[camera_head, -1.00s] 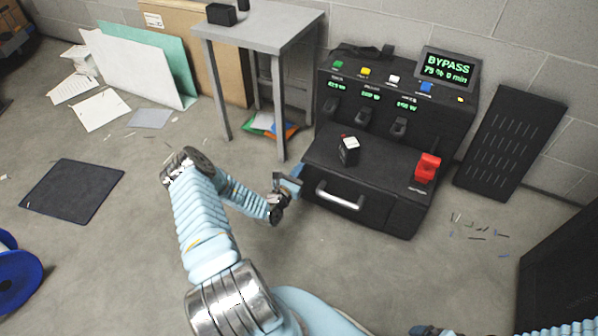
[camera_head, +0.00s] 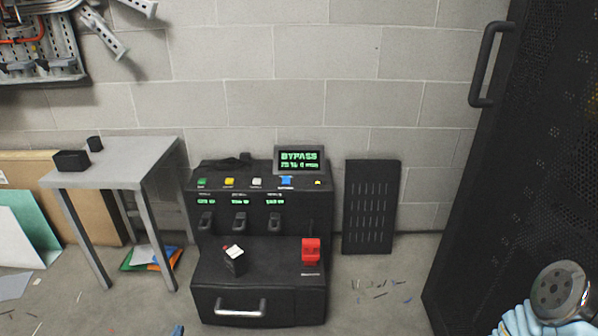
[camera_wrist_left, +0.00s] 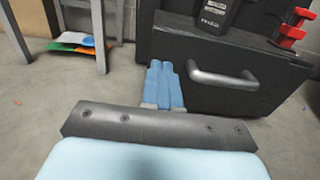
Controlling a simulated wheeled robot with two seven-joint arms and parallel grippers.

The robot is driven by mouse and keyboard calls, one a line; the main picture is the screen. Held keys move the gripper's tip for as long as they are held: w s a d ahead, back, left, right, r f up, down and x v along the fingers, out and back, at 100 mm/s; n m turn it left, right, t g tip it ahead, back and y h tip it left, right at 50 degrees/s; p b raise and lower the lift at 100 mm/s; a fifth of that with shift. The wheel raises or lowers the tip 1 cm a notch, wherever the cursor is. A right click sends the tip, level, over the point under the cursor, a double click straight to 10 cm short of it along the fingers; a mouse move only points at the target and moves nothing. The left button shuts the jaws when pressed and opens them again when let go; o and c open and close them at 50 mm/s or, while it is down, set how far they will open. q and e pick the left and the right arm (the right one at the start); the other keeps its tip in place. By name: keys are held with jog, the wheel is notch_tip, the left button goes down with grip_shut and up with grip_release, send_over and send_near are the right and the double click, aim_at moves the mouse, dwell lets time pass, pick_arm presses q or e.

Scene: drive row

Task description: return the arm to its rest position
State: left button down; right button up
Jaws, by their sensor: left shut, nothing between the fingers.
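My left gripper (camera_wrist_left: 163,68) shows in the left wrist view with its blue fingers together and nothing between them. It is left of the metal drawer handle (camera_wrist_left: 222,78) on the black console and looks apart from it. In the head view only a small blue tip of this gripper (camera_head: 178,330) shows at the bottom edge, below and left of the console (camera_head: 208,290); most of the left arm is out of frame. A light blue and metal part of my arm shows at the lower right. My right gripper is not in view.
The console carries a BYPASS screen (camera_head: 299,158), a red switch (camera_head: 311,250) and a small black block (camera_head: 234,262). A grey table (camera_head: 125,165) stands left, a slotted panel (camera_head: 371,208) leans on the wall, and a tall black cabinet (camera_head: 490,170) stands right. Floor before the panel holds scraps.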

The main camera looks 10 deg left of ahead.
pick_arm(q)
jog(key=d+r+m+g+h+p, duration=0.1)
jog(key=d+r+m+g+h, duration=0.15)
jog(key=d+m+h, duration=0.75)
jog(key=d+r+m+g+h+p, duration=0.15)
jog(key=d+g+h, duration=0.35)
jog(key=d, duration=1.1)
jog(key=s+d+f+m+g+y+p, duration=0.1)
jog(key=s+d+m+g+y, duration=0.25)
jog(key=s+m+g, duration=0.4)
jog(key=s+d+f+m+g+y, duration=0.15)
jog(key=s+d+m+g, duration=0.3)
jog(key=s+m, duration=0.5)
jog(key=w+r+m+t+y, duration=0.2)
jog(key=w+m, duration=0.3)
jog(key=m, duration=0.3)
jog(key=shift+w+d+r+p, duration=0.35)
jog(key=shift+d+r+p, duration=0.05)
jog(key=shift+d+r, duration=0.1)
jog(key=shift+t, duration=0.25)
